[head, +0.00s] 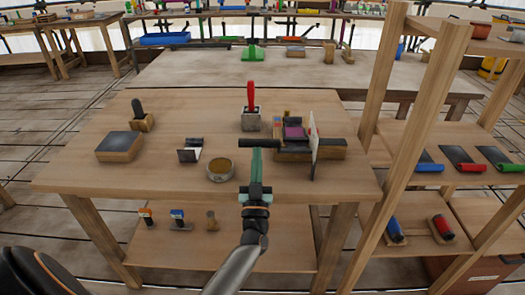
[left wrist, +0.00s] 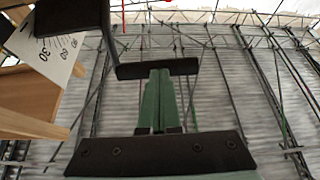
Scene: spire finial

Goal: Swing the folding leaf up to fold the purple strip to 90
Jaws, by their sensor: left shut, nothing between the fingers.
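The folding device stands at the right of the near table, with a wooden base (head: 333,152) and an upright white dial plate (head: 313,150). The purple strip (head: 293,132) lies on it among dark and wooden parts; I cannot clearly tell the leaf from these parts. My left gripper (head: 259,143) has green fingers shut with nothing between them. In the left wrist view the gripper (left wrist: 158,69) is shut and empty; the dial plate (left wrist: 48,50) with printed numbers is at upper left. My right gripper is out of view.
A red-handled block (head: 251,120), a round tin (head: 220,171), a small bent-metal piece (head: 190,152) and a dark-topped wooden block (head: 120,146) stand left of the device. A wooden shelf post (head: 425,120) rises at the right. The table's front left is clear.

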